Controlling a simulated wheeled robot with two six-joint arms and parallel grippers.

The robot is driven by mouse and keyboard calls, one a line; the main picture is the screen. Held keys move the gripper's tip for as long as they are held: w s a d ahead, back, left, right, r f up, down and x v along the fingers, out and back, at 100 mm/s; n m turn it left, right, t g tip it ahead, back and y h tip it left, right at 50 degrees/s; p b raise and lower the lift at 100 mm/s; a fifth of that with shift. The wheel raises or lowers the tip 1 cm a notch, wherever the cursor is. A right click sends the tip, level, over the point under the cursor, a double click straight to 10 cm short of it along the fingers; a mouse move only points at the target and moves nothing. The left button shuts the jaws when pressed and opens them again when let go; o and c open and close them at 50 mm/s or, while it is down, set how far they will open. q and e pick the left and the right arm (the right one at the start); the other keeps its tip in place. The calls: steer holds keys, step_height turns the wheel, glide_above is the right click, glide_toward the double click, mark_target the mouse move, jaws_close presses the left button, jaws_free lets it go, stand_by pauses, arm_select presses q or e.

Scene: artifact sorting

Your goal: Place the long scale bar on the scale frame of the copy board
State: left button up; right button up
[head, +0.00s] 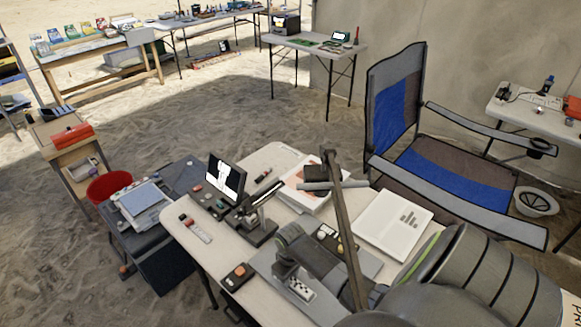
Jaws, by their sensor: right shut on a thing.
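The grey copy board (372,266) lies on the pale worktable, with a brown post standing up in front of it and a dark camera head above. My right gripper (285,272) points down over the left part of the board. It is shut on a pale piece with black marks, which looks like the long scale bar (301,289). The fingers and my forearm partly hide it. Whether the bar touches the board cannot be told. The scale frame is not clearly made out. My left gripper is not in view.
On the worktable (178,236) are a small monitor (226,178), a black stand (252,228), a white box with a bar symbol (393,222), and a small dark block with an orange top (238,276). A blue folding chair (440,175) stands behind on the right.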

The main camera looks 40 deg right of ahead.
mark_target(291, 279)
steer(key=o, duration=1)
step_height(291, 279, up, 12)
steer(key=shift+r, duration=0.1)
stand_by(0.5)
